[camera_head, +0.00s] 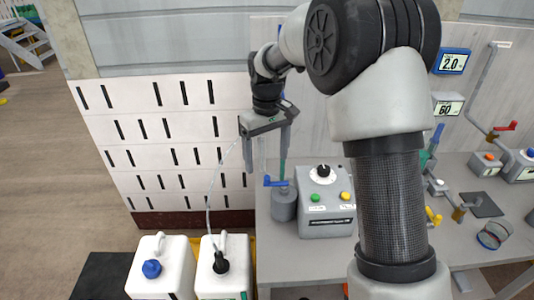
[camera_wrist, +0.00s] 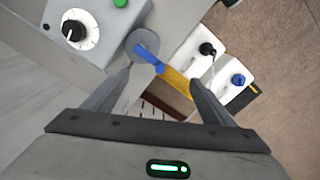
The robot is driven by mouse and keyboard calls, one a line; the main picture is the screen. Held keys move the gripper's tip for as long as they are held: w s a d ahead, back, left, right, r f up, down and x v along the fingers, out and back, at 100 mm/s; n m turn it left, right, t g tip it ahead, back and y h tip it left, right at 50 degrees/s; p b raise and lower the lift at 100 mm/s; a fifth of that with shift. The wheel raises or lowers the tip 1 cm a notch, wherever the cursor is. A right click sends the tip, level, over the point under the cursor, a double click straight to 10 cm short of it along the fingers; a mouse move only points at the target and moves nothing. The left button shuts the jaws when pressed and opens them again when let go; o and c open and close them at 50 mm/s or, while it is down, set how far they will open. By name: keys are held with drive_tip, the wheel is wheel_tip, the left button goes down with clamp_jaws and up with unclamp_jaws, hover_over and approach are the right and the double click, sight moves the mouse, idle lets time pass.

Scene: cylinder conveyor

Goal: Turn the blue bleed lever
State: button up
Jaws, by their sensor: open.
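The blue bleed lever (camera_head: 275,182) is a short blue handle on top of a grey cylinder (camera_head: 284,207), left of the grey control box. My gripper (camera_head: 266,160) is above the lever, pointing down, with its two fingers apart and nothing held. In the wrist view the lever (camera_wrist: 148,55) lies beyond the fingertips, nearer the left one, and points down-right from the grey cylinder top. My gripper (camera_wrist: 162,80) spreads on both sides below it there. I see no clear contact between the fingers and the lever.
The control box (camera_head: 327,200) with a black knob and green and yellow buttons stands close right of the lever. A clear hose (camera_head: 210,195) runs near my gripper to a white canister (camera_head: 208,278). Another canister (camera_head: 158,275) stands left of it. A slotted white panel (camera_head: 150,135) stands behind.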

sight(269, 177)
drive_tip(key=shift+f+b, duration=2.25)
drive_tip(key=shift+f, duration=1.75)
clamp_jaws()
drive_tip(key=shift+d, duration=0.2)
drive_tip(key=c, duration=1.6)
unclamp_jaws()
drive_tip(key=shift+d, duration=0.1)
drive_tip(key=shift+o, duration=0.2)
drive_tip(key=shift+w, duration=0.1)
